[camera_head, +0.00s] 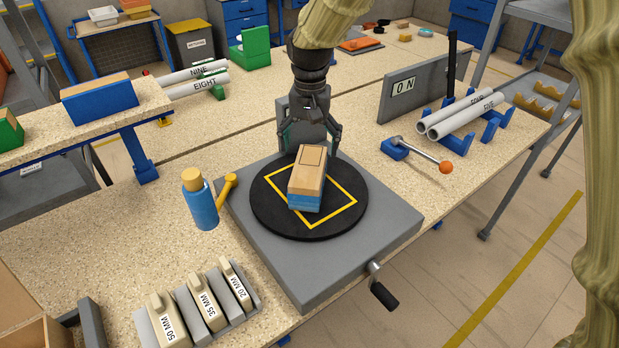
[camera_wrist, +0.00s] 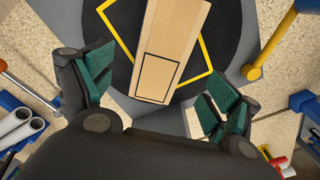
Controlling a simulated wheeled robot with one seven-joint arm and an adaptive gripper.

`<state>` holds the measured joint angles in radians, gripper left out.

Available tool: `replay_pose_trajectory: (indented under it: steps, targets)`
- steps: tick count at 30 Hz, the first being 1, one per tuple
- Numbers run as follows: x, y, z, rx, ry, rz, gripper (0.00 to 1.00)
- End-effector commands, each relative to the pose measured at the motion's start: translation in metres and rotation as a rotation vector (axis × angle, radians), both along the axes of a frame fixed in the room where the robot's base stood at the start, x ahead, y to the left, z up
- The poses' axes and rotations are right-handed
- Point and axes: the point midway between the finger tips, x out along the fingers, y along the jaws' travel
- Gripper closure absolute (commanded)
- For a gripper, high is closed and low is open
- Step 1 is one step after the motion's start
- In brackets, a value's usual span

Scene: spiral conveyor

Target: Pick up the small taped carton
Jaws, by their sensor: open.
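The small carton (camera_head: 308,174) is tan with a blue lower band and a dark outlined rectangle on its top. It sits on a round black turntable (camera_head: 268,213) with a yellow square outline, turned at an angle to that square. In the wrist view the carton (camera_wrist: 170,45) lies ahead of the fingers, its outlined end closest. My gripper (camera_head: 310,140) is open behind the far end of the carton in the head view. In the wrist view its green-padded fingers (camera_wrist: 158,92) are spread on either side of the carton's near end, apart from it and empty.
The turntable is on a grey base (camera_head: 390,222) with a crank (camera_head: 380,285). Labelled blocks (camera_head: 205,305) are in front. An orange-knobbed lever (camera_head: 425,150), grey ON panel (camera_head: 420,90) and pipes (camera_head: 465,112) are right.

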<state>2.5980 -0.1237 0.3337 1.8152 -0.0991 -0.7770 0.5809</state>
Motion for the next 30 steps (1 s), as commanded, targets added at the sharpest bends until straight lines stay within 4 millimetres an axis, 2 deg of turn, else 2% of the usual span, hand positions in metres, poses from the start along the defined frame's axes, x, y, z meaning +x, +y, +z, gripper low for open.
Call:
replay_pose_trajectory:
  steps: [5, 12, 23, 30]
  targets:
    - [-0.001, 0.002, -0.015, -0.001, 0.002, 0.002, 0.11]
    - [-0.001, 0.002, -0.046, -0.002, 0.001, 0.002, 0.11]
    - [-0.002, 0.000, -0.066, -0.001, 0.002, 0.000, 0.11]
    - [-0.003, 0.001, -0.092, -0.001, 0.001, 0.000, 0.11]
